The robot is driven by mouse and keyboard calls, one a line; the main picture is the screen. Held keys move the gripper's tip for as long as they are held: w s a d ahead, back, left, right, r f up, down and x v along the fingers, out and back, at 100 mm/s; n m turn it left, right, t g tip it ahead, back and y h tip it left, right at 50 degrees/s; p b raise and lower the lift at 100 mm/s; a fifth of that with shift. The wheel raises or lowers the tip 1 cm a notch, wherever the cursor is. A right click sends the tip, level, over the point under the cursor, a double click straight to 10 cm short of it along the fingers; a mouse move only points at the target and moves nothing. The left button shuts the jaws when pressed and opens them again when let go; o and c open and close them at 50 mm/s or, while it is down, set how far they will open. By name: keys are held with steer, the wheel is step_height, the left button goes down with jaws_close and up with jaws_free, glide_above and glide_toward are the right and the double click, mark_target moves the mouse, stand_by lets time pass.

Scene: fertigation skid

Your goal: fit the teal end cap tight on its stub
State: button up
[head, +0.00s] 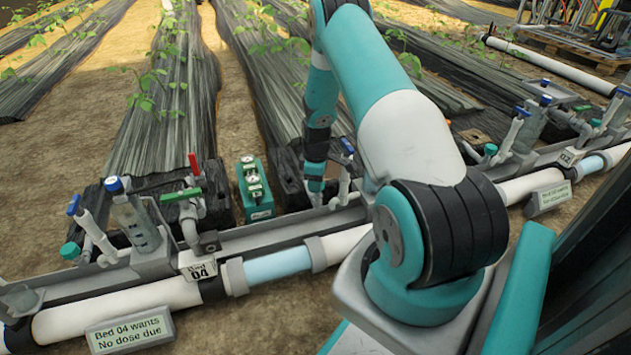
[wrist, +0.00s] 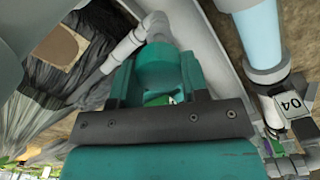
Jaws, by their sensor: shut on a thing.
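My gripper (wrist: 157,82) is shut on the teal end cap (wrist: 164,68), which sits between its two teal fingers in the wrist view. The far end of the cap meets the grey stub (wrist: 156,28), and the two look roughly in line. How far the cap is on the stub cannot be told. In the head view my gripper (head: 315,185) is low, beside the grey pipework right of the green box. The cap is not clearly visible there.
A green box (head: 256,190) with round fittings stands left of my gripper. A blue-handled valve (head: 347,146) rises close on the right. The grey trough and white main pipe (head: 120,303) run along the front. Another teal cap (head: 70,250) sits on the left pipework.

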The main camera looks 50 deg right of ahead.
steer(key=shift+s+f, duration=0.1)
steer(key=shift+f, duration=0.05)
steer(key=shift+s+d+f, duration=0.1)
steer(key=shift+f, duration=0.15)
steer(key=shift+f, duration=0.2)
stand_by(0.3)
steer(key=shift+f, duration=0.3)
steer(key=shift+f, duration=0.3)
stand_by(0.3)
steer(key=o, duration=0.6)
steer(key=shift+o, duration=0.2)
steer(key=shift+f, duration=0.35)
